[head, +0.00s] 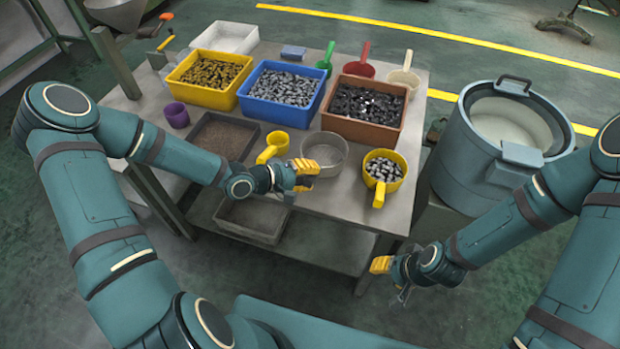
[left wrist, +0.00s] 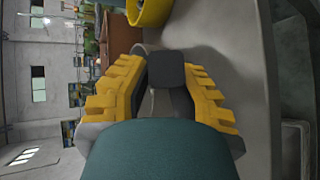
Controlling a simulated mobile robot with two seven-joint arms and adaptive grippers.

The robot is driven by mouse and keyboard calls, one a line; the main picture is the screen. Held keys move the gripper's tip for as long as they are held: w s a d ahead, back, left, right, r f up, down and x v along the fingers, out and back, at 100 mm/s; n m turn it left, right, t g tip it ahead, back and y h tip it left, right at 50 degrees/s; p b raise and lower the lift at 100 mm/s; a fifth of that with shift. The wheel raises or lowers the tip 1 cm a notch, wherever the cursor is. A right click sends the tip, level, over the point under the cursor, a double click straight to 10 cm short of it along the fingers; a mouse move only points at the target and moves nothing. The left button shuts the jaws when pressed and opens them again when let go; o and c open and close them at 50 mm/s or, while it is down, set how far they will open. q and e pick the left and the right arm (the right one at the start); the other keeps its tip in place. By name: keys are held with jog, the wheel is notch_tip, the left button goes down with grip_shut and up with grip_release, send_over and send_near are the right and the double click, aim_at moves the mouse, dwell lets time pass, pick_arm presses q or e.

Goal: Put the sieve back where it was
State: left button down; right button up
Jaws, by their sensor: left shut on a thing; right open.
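The sieve (head: 337,146) is a round grey pan with a mesh-like bottom, near the front middle of the table (head: 290,190). My left gripper (head: 305,170) is at its near left side, with yellow fingers shut on its handle, which is mostly hidden in the head view. In the left wrist view a dark grey grip (left wrist: 166,70) sits between the fingers. I cannot tell whether the sieve touches the tabletop. My right gripper (head: 380,268) is open and empty, in front of the table's near edge.
A yellow scoop (head: 274,146) is close left of the sieve; a yellow scoop of metal parts (head: 384,168) is right. Behind are yellow (head: 208,95), blue (head: 280,110) and brown (head: 364,130) bins. A dark tray (head: 197,146) lies left; a large pot (head: 465,165) stands right.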

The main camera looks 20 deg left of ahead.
pick_arm(q)
jog(key=shift+f, duration=0.4)
jog(key=shift+f, duration=0.15)
jog(key=c, duration=1)
grip_release()
